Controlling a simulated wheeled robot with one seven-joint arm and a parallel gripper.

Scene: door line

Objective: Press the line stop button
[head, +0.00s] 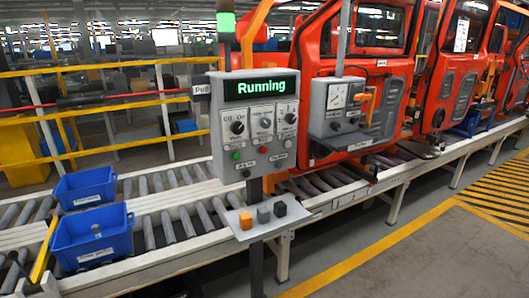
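A grey control panel (256,125) stands on a dark post in front of the conveyor, in the middle of the head view. Its display (261,87) reads "Running" in green. Below are several dark rotary knobs (237,127), a green button (236,155), a red-ringed part (262,149) and a small dark button (246,173). Labels are too small to read, so I cannot tell which control is the line stop button. A tilted grey shelf (232,217) under the panel carries an orange block (246,220), a grey one and a dark one. My gripper is not in view.
A second grey box with a gauge (337,97) stands right of the panel. Red doors (395,50) line the roller conveyor (190,215). Two blue bins (92,232) sit on the left rollers. Yellow rails (90,67) run behind. Floor at front right (440,260) is clear.

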